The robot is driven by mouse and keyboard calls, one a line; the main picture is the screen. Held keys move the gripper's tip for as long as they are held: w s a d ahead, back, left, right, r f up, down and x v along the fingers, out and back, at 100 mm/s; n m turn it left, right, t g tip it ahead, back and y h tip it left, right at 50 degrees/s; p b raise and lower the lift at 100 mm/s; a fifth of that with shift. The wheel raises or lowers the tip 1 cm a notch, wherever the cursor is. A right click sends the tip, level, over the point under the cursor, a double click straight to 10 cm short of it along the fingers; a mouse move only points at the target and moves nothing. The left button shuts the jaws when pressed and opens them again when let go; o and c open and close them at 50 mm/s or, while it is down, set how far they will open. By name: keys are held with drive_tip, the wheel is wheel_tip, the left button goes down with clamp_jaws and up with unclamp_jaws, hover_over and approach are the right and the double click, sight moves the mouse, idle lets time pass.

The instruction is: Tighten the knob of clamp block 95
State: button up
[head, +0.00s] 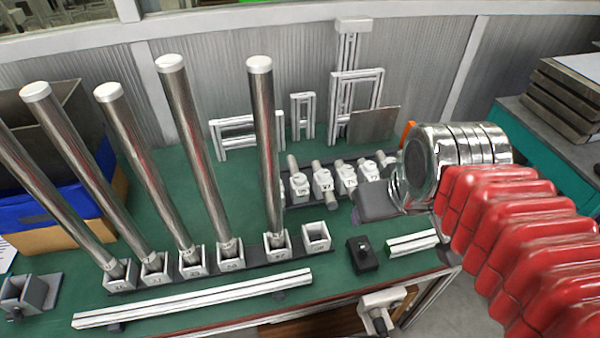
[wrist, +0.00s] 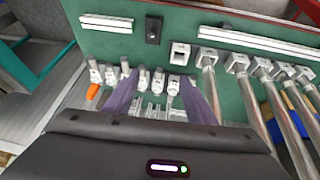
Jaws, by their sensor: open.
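Several small white clamp blocks with grey cylindrical knobs stand in a row on the green bench; one is the left-hand block (head: 300,187), another the block beside it (head: 324,182). Their labels are too small for me to tell surely which is 95. In the wrist view the same row runs across the middle, and some blocks (wrist: 158,82) lie between my fingers. My gripper (wrist: 160,80) is open, with one purplish finger on each side and nothing held. I cannot tell its height above the blocks. In the head view my silver wrist partly covers the row's right end.
Tall metal tubes (head: 195,150) lean in square sockets left of the row; one socket (head: 316,236) is empty. A black box (head: 362,255) and white rails (head: 195,300) lie in front. White frames (head: 356,92) stand behind. An orange piece (wrist: 92,92) is at the row's end.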

drive_tip(key=w+a+r+n+g, duration=0.1)
drive_tip(key=w+n, duration=0.3)
drive_tip(key=w, duration=0.1)
drive_tip(key=w+a+r+n+g, duration=0.1)
drive_tip(key=w+a+r+n, duration=0.15)
drive_tip(key=w, duration=0.25)
drive_tip(key=n+g, duration=0.3)
drive_tip(key=n, duration=1.6)
hover_over(299, 177)
wheel_tip(299, 177, down, 13)
drive_tip(key=shift+r+m, duration=0.15)
drive_tip(key=shift+m, duration=0.1)
wheel_tip(299, 177, down, 14)
drive_tip(key=shift+r, duration=0.1)
drive_tip(key=c, duration=1)
drive_tip(key=shift+c, duration=0.2)
